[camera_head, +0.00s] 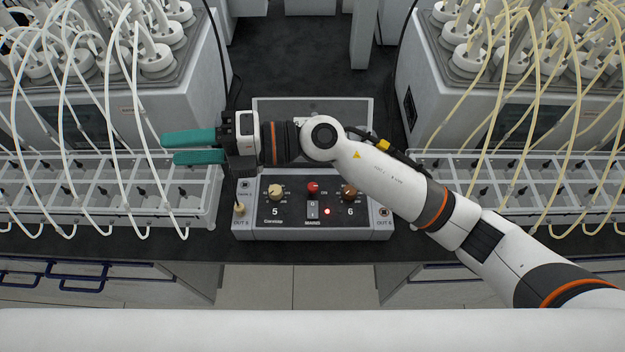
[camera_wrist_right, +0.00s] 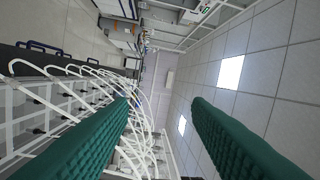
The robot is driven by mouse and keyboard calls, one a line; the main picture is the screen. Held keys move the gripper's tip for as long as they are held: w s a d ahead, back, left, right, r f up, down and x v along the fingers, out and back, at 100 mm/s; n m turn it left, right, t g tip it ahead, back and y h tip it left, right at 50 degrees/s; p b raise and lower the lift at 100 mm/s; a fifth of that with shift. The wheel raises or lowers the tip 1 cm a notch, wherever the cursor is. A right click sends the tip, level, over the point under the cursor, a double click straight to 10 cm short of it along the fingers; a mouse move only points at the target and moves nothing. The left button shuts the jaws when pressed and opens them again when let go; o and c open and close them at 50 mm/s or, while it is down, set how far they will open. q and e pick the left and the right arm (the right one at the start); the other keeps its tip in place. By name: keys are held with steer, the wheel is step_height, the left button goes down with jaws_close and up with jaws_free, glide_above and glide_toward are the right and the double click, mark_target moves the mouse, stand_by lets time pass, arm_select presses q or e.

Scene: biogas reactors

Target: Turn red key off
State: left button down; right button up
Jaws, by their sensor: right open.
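The red key (camera_head: 313,187) is a small red knob on the grey control box (camera_head: 250,226), in the middle of its front panel in the head view. A red light (camera_head: 327,211) glows just below it, beside a small mains switch (camera_head: 312,209). My right gripper (camera_head: 166,148) reaches across above the box, with its green fingers pointing left over the left rack. Its fingers are apart with nothing between them, and they also show apart in the wrist view (camera_wrist_right: 160,105). The red key is not seen in the wrist view. My left gripper is not in view.
Two more knobs, one cream (camera_head: 276,191) and one brown (camera_head: 349,192), flank the red key. Racks with tubes stand at left (camera_head: 100,221) and right (camera_head: 520,222). Reactor units (camera_head: 182,100) stand behind them.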

step_height(320, 180, down, 6)
steer(key=r+n+g+h, duration=0.1)
steer(key=n+g+h, duration=0.1)
steer(key=n+h, duration=0.25)
steer(key=t+h, duration=0.5)
steer(key=h, duration=0.9)
glide_toward(313, 186)
steer(key=shift+n, duration=0.35)
steer(key=f+p, duration=0.2)
steer(key=f, duration=0.1)
steer(key=f+p, duration=0.2)
steer(key=f, duration=0.2)
steer(key=shift+w+a+f, duration=0.1)
steer(key=shift+w+f, duration=0.1)
steer(key=shift+f, duration=0.65)
